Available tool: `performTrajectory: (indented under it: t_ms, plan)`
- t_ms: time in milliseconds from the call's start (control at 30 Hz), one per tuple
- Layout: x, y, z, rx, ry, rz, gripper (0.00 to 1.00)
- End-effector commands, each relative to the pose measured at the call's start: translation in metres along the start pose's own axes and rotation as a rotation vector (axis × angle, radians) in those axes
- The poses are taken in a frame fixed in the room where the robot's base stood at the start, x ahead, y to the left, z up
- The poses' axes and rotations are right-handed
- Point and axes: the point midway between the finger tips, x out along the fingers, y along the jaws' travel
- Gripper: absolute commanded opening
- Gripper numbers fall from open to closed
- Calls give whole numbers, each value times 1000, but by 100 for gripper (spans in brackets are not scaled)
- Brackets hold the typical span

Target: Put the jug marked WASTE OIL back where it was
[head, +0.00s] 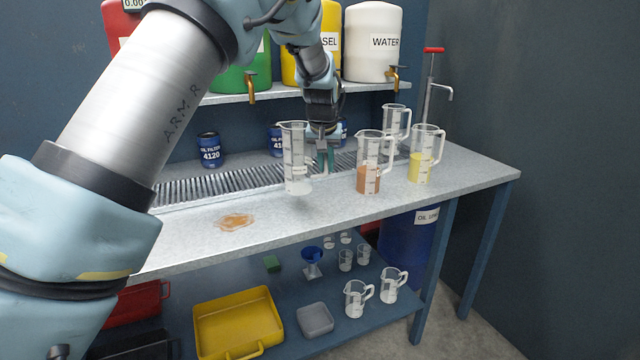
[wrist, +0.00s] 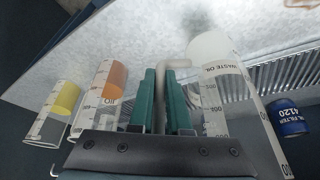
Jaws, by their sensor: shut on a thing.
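The jug marked WASTE OIL (wrist: 222,85) is clear, with a little pale content at its bottom. In the head view the jug (head: 296,160) is upright over the bench, left of my gripper (head: 325,158). In the wrist view the green fingers of my gripper (wrist: 164,90) are shut on its handle (wrist: 176,64). I cannot tell whether its base touches the bench top. Its label shows only in the wrist view.
A jug with orange-brown liquid (head: 368,180), one with yellow liquid (head: 420,168) and an empty jug (head: 395,116) stand to the right. A brown spill (head: 236,222) lies front left. Oil filters (head: 209,150) stand behind the drain grate (head: 215,184). Drums line the shelf (head: 300,91).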

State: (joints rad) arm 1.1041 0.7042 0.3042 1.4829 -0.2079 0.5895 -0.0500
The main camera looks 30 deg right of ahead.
Motion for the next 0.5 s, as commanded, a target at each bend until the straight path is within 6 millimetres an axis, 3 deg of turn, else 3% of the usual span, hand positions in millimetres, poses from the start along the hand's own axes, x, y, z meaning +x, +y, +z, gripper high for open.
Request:
performTrajectory:
  t_ms: [500]
  plan:
    - [46,-1,19,-2,1,0,0]
